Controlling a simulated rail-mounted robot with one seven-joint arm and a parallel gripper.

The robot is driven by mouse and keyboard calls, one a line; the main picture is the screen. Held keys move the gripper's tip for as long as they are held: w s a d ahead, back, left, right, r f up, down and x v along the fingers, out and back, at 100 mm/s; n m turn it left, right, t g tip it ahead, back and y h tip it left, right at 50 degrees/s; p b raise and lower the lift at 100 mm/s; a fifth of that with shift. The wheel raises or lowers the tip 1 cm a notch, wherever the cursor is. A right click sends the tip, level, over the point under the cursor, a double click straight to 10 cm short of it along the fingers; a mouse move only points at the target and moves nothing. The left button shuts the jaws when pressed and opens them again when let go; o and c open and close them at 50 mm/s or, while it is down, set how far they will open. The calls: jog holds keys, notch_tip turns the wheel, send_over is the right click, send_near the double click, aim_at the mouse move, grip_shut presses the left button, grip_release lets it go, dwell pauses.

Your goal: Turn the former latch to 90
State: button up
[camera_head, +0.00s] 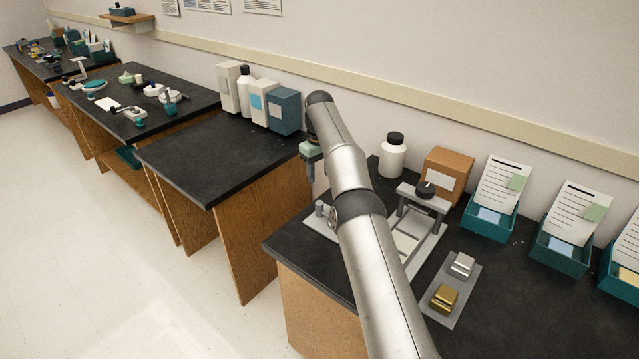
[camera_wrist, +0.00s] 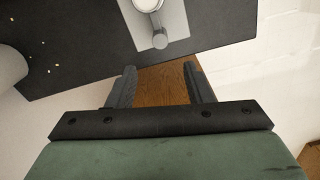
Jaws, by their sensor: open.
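A grey fixture plate (camera_head: 432,240) lies on the nearest black bench, partly hidden behind my arm. A grey frame with a black round knob (camera_head: 425,190) stands on its far right part. A small grey upright post (camera_head: 320,208) is at its left end. I cannot tell which of these parts is the former latch. In the wrist view the plate's end (camera_wrist: 176,22) shows, with a short grey cylinder (camera_wrist: 160,42) and a pale round part (camera_wrist: 148,4). My gripper (camera_wrist: 158,82) is open and empty, its fingers apart below the cylinder in the picture. My gripper also shows in the head view (camera_head: 311,182), above the bench's left edge.
A grey pad with a silver block (camera_head: 461,265) and a gold block (camera_head: 444,298) lies right of the plate. A white bottle (camera_head: 393,157), a brown box (camera_head: 447,174) and teal card trays (camera_head: 490,218) stand behind. A gap separates this bench from the left one (camera_head: 215,155).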

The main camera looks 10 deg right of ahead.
jog(key=shift+r+p, duration=1.4)
jog(key=shift+r, duration=0.85)
jog(key=s+r+m, duration=0.1)
jog(key=s+r, duration=0.6)
jog(key=r, duration=0.4)
jog(key=s+d+r+m, duration=0.2)
jog(key=s+r, duration=0.2)
jog(key=s, duration=0.8)
jog(key=s+d+f+m, duration=0.1)
jog(key=s+f, duration=0.2)
jog(key=s, duration=0.7)
jog(key=s+d+f+m, duration=0.1)
jog(key=s+f, duration=0.2)
jog(key=s, duration=0.8)
jog(key=s+f+m+t, duration=0.1)
jog(key=s+f, duration=0.2)
jog(key=s, duration=0.7)
jog(key=shift+s+d+m, duration=0.3)
jog(key=shift+s+d, duration=0.1)
